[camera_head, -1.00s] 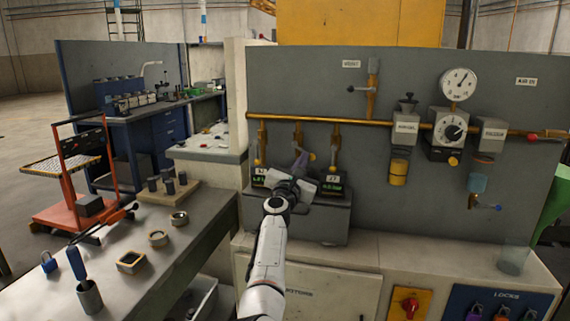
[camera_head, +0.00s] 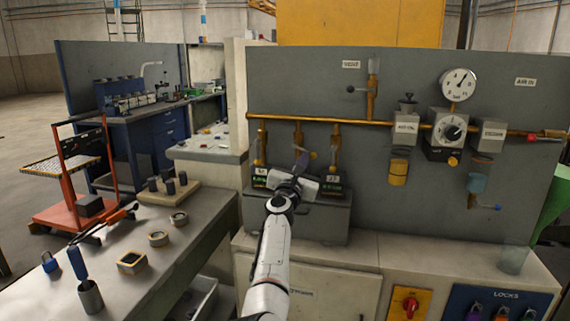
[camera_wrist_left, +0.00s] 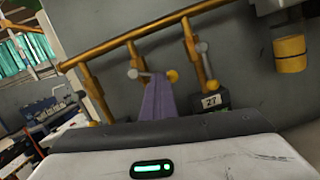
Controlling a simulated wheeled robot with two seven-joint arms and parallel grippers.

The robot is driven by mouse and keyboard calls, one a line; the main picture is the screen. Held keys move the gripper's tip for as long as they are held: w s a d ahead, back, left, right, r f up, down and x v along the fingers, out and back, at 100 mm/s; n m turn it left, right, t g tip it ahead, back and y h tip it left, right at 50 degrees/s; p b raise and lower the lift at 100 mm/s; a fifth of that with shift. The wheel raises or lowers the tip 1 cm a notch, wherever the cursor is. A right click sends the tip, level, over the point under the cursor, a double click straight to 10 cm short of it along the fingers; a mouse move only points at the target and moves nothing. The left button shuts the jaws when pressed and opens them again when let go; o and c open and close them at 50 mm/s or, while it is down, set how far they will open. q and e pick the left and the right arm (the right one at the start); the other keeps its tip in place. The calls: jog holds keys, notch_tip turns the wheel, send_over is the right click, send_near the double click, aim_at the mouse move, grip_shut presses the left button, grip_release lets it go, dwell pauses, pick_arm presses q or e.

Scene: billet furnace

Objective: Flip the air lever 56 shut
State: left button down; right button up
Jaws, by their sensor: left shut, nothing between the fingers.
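Three brass drop pipes with small valves hang from the brass air pipe on the grey panel: left (camera_head: 262,140), middle (camera_head: 298,136) and right (camera_head: 335,152). The number 56 is not readable on any plate. The right valve's plate reads 27 (camera_wrist_left: 211,100) in the left wrist view; the middle plate is hidden behind my gripper. My left gripper (camera_head: 301,164) is shut and empty in front of the middle valve. In the left wrist view its purple-grey fingers (camera_wrist_left: 157,101) reach up to the middle valve's grey lever (camera_wrist_left: 140,74) and yellow knob (camera_wrist_left: 172,76); contact is unclear.
A pressure gauge (camera_head: 458,84), a regulator and bowls sit on the panel to the right. A grey box (camera_head: 325,218) stands under the valves. The workbench (camera_head: 205,215) at left holds rings, a cup and a block with dark pegs.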

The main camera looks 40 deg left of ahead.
pick_arm(q)
jog(key=shift+w+d+r+n, duration=0.1)
jog(key=shift+d+r+n, duration=0.05)
jog(key=shift+n, duration=0.4)
jog(key=shift+w+d+r+n, duration=0.1)
jog(key=shift+r+n, duration=0.05)
jog(key=shift+n, duration=0.4)
pick_arm(e)
jog(key=shift+s+d, duration=0.1)
jog(key=shift+s, duration=0.05)
dwell(1.5)
